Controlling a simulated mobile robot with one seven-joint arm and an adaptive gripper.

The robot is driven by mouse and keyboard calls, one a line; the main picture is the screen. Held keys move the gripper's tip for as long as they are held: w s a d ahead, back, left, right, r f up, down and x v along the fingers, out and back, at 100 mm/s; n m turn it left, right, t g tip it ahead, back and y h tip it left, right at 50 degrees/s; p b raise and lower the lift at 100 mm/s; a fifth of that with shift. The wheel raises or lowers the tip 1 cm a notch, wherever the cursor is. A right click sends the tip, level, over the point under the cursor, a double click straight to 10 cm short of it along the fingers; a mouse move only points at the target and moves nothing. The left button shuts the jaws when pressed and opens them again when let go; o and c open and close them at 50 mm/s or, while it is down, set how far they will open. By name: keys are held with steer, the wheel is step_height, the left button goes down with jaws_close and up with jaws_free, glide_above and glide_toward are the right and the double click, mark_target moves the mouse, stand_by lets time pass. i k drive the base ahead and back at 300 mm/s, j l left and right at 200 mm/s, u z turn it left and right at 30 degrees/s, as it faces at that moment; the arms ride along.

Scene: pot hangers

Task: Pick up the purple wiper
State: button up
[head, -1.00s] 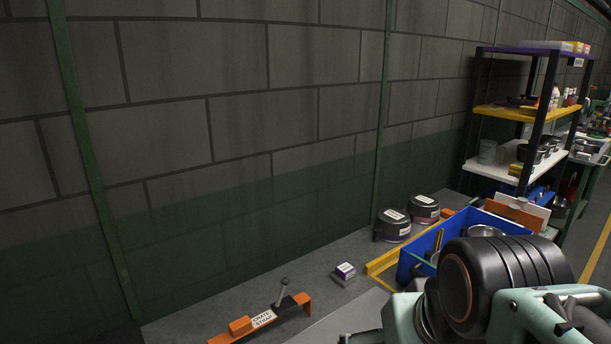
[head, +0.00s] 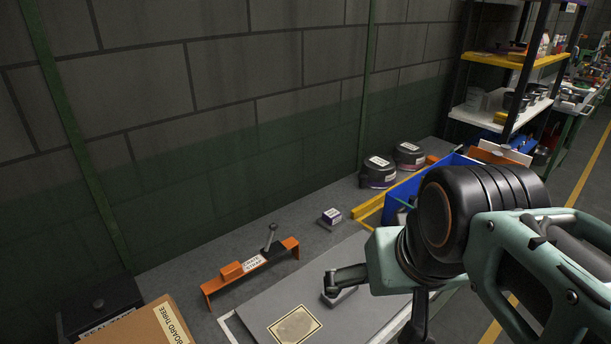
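A small block with a purple band and a white label (head: 332,216) sits on a grey base on the bench, left of the blue bin; it may be the purple wiper, but I cannot read its label. My gripper (head: 380,305) is at the lower right, above a grey panel, to the right of and nearer than that block. Its two fingers are spread apart with nothing visible between them.
An orange bracket (head: 225,282) with a lever stands left on the bench. A cardboard box (head: 145,325) is at lower left. The grey panel (head: 275,298) bears a cream square. Two dark canisters (head: 378,172) and a blue bin (head: 435,172) stand behind, near the shelf rack.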

mark_target(331, 220)
steer(key=i+l+u, duration=0.1)
steer(key=l, duration=0.2)
steer(key=i+l, duration=0.2)
steer(key=i+l+u, duration=0.15)
steer(key=l, duration=0.2)
steer(key=i+l, duration=0.1)
steer(key=l, duration=0.2)
steer(key=u, duration=0.05)
